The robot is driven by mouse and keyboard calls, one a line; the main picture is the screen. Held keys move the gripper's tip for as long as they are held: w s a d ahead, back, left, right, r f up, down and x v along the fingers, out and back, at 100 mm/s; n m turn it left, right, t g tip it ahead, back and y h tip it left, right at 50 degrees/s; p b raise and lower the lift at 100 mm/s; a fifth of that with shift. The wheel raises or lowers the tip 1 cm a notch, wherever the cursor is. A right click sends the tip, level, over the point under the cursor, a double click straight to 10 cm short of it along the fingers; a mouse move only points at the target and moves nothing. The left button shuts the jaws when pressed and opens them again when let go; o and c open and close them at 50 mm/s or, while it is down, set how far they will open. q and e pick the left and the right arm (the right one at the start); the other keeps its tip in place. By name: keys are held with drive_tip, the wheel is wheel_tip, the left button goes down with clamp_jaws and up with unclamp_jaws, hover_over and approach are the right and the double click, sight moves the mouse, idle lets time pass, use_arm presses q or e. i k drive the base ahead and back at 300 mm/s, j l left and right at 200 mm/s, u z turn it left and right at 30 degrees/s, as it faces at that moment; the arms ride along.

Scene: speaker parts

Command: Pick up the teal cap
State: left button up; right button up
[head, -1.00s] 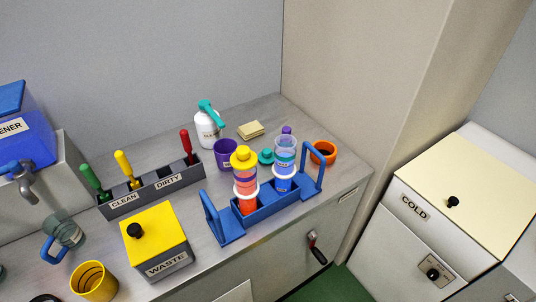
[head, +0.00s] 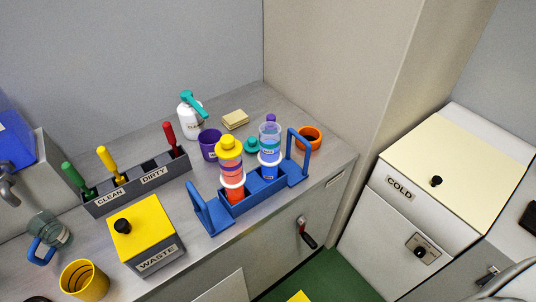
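The teal cap (head: 252,146) lies on the grey counter, behind the blue bottle carrier (head: 245,200) and between the two bottles in the picture. To its left is the bottle with the yellow cap (head: 229,150); to its right is the clear bottle with blue contents (head: 269,150), which partly overlaps its edge. The purple cup (head: 210,144) stands to its left and a purple item (head: 271,119) behind the clear bottle. Neither of my grippers shows in the head view.
A yellow sponge (head: 235,119), a white bottle with a teal top (head: 191,118) and an orange cup (head: 308,139) stand around the cap. The CLEAN/DIRTY rack (head: 138,181) and the yellow-lidded waste box (head: 145,236) are left. The counter's back right is mostly clear.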

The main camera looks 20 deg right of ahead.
sight(252, 145)
drive_tip(key=l+u, duration=0.35)
drive_tip(key=k+l+u, duration=0.1)
drive_tip(key=l+u, duration=0.3)
drive_tip(key=k+l+u, duration=0.15)
drive_tip(key=l+u, duration=0.2)
drive_tip(key=l, duration=0.15)
